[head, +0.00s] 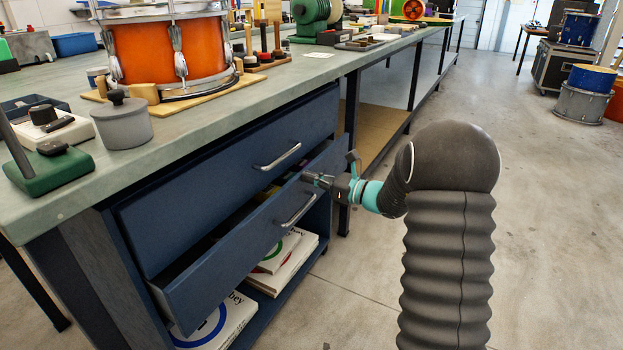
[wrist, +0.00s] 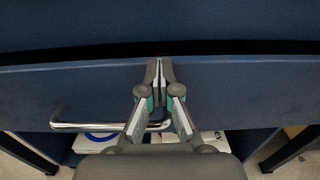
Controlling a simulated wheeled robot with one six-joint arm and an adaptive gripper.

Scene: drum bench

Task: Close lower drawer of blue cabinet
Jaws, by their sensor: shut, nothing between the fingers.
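The blue cabinet (head: 88,262) stands under the bench top. Its lower drawer (head: 225,262) is pulled partly out, with a dark gap above its front. The drawer's silver handle (head: 296,209) shows on the front, and also in the wrist view (wrist: 105,125), left of my fingers. The upper drawer (head: 215,172) looks shut. In the wrist view the closed fingertips (wrist: 159,66) overlap that top edge. I cannot tell whether they touch it.
White books (head: 285,250) lie on the open shelf below the drawer. An orange drum (head: 170,50) and a grey pot (head: 122,124) stand on the bench top (head: 215,113).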

